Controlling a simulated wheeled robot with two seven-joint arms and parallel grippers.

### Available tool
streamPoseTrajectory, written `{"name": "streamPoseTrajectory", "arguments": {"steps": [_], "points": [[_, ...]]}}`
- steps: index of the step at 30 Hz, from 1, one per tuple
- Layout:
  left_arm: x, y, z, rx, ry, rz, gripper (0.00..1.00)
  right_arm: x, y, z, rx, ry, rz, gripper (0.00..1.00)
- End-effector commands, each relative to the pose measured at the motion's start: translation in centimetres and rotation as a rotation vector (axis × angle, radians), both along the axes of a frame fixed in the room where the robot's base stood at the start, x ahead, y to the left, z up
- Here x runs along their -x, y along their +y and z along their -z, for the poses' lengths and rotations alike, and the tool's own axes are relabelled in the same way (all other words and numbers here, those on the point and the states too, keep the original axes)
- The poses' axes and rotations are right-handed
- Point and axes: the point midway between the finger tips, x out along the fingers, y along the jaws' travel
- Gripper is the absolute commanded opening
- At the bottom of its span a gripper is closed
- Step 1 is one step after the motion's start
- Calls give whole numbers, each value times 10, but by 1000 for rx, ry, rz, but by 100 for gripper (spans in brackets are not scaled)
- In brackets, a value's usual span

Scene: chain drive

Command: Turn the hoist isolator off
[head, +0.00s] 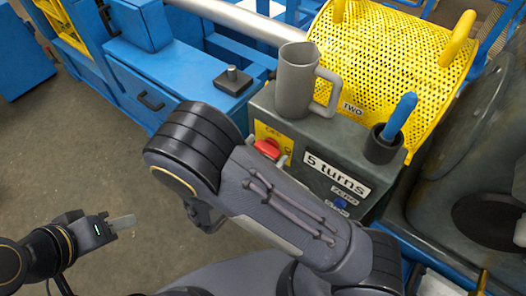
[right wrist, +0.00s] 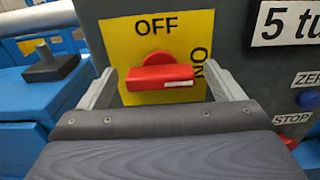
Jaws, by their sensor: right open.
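The red hoist isolator handle (right wrist: 160,78) sits on a yellow plate (right wrist: 118,45) marked OFF at the top and ON at the right. The handle lies horizontal, with its white mark at the right end, towards ON. My right gripper (right wrist: 165,88) is open, with one finger to the left of the handle and one to the right; I cannot tell whether they touch it. In the head view the red handle (head: 267,148) is partly hidden by my right arm. My left gripper (head: 122,223) is low at the left, away from the panel; its finger gap is unclear.
The grey control box (head: 325,145) carries a "5 turns" label (head: 337,173), a grey mug (head: 296,85) and a dark cup (head: 382,145) with a blue-handled tool (head: 400,115). A yellow perforated guard (head: 385,55) stands behind. Open floor (head: 70,150) lies left.

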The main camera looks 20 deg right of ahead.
Motion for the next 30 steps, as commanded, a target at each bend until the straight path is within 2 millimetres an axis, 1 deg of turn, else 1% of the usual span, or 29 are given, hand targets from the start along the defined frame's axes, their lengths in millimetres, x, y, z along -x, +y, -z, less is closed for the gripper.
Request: {"name": "streamPoseTrajectory", "arguments": {"steps": [6,7,17,23,30], "points": [[0,0,0,0,0,0,36,-1,-1,0,0,0,0,87],[0,0,0,0,0,0,36,-1,-1,0,-1,1,0,86],[0,0,0,0,0,0,36,0,0,0,-1,0,0,43],[0,0,-2,0,0,0,36,0,0,-1,6,9,0,43],[0,0,-12,0,0,0,36,-1,0,-2,62,80,0,43]]}}
